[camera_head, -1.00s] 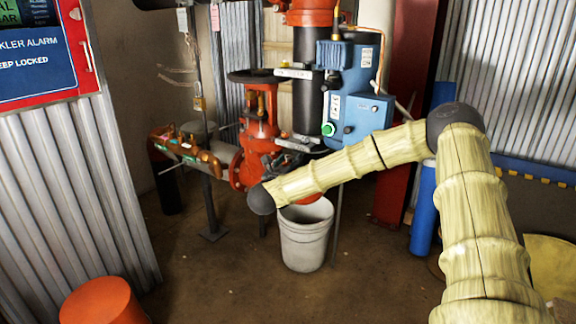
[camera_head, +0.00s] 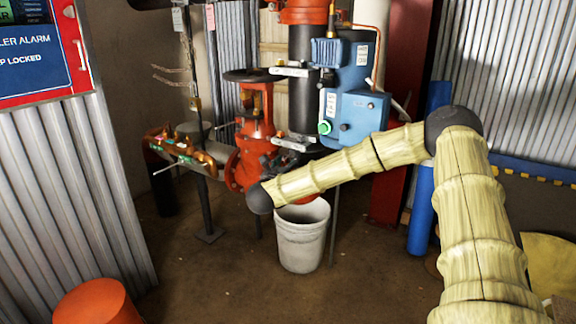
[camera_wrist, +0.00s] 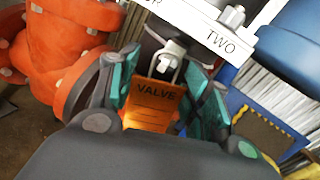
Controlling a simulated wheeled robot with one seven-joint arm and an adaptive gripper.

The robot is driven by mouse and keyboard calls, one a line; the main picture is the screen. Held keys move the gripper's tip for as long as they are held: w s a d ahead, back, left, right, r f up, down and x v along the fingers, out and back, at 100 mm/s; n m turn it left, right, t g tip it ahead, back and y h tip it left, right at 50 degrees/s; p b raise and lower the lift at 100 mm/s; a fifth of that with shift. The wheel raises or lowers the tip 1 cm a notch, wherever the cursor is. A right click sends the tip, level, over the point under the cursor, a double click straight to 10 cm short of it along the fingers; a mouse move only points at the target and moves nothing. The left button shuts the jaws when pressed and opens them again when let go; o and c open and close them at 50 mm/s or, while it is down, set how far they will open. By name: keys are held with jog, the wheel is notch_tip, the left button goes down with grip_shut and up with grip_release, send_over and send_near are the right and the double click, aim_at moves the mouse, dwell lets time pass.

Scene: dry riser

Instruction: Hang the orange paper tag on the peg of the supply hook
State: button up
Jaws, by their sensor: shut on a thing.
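The orange paper tag (camera_wrist: 153,102), printed "VALVE", is between the teal-padded fingers of my gripper (camera_wrist: 166,88) in the wrist view. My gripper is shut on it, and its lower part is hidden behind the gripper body. A pale metal loop or hook (camera_wrist: 172,54) stands at the tag's top; I cannot tell whether it belongs to the tag or is the peg. A white bar (camera_wrist: 222,42) reading "TWO" lies just beyond. In the head view my gripper (camera_head: 275,165) is dark, small and partly hidden beside the red valve; the tag cannot be made out there. I cannot identify the supply hook for certain.
The red valve (camera_head: 255,145), black pipe (camera_head: 306,98) and blue box (camera_head: 358,117) crowd the gripper area. Pale brackets (camera_head: 293,144) jut from the pipe. A grey bucket (camera_head: 301,240) stands below my forearm. Open floor lies in front.

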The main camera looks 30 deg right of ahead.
jog(key=o, duration=0.8)
jog(key=shift+c, duration=0.2)
jog(key=v, duration=1.2)
